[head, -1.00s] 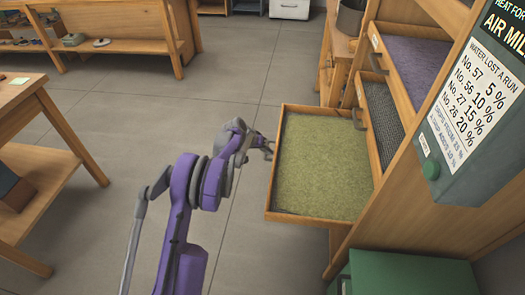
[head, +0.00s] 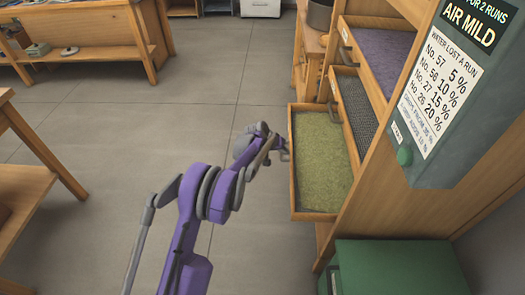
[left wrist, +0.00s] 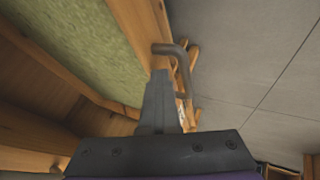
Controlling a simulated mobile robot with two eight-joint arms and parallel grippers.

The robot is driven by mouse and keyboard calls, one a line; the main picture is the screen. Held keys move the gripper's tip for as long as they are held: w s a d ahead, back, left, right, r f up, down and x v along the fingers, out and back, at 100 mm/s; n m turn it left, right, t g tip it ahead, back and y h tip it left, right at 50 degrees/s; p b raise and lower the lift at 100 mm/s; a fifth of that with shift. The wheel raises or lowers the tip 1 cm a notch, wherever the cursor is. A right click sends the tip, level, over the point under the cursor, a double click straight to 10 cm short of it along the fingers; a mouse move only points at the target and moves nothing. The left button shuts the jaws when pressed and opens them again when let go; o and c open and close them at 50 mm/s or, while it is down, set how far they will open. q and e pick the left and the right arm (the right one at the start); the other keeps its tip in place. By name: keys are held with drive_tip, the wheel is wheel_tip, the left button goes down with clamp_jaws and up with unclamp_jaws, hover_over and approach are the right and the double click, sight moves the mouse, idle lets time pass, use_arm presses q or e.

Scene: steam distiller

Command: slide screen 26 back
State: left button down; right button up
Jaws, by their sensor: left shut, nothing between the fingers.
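A wooden screen tray filled with green material (head: 318,165) sticks out of the lowest visible level of the wooden cabinet (head: 342,205). I cannot read its number. My left gripper (head: 284,149) is at the tray's front edge, on its left side in the head view. In the left wrist view the shut, empty fingers (left wrist: 159,80) point at the tray's wooden front, close beside its dark bent handle (left wrist: 178,58). The green material (left wrist: 75,40) shows there to the left. Whether the fingertips touch the front is unclear. My right gripper is out of view.
A tray with dark mesh (head: 357,108) and one with purple material (head: 385,52) sit above. A grey-green sign box (head: 450,110) hangs at the right. A green box (head: 395,265) stands below. The floor (head: 215,100) left of the cabinet is clear.

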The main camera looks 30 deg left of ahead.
use_arm(q)
drive_tip(key=b, duration=0.1)
hover_over(325, 163)
drive_tip(key=shift+s+a, duration=0.15)
drive_tip(key=shift+a, duration=0.15)
drive_tip(key=shift+w+d, duration=0.2)
drive_tip(key=shift+d, duration=0.15)
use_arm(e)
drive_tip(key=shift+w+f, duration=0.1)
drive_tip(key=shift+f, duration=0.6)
use_arm(q)
drive_tip(key=shift+d+r, duration=0.1)
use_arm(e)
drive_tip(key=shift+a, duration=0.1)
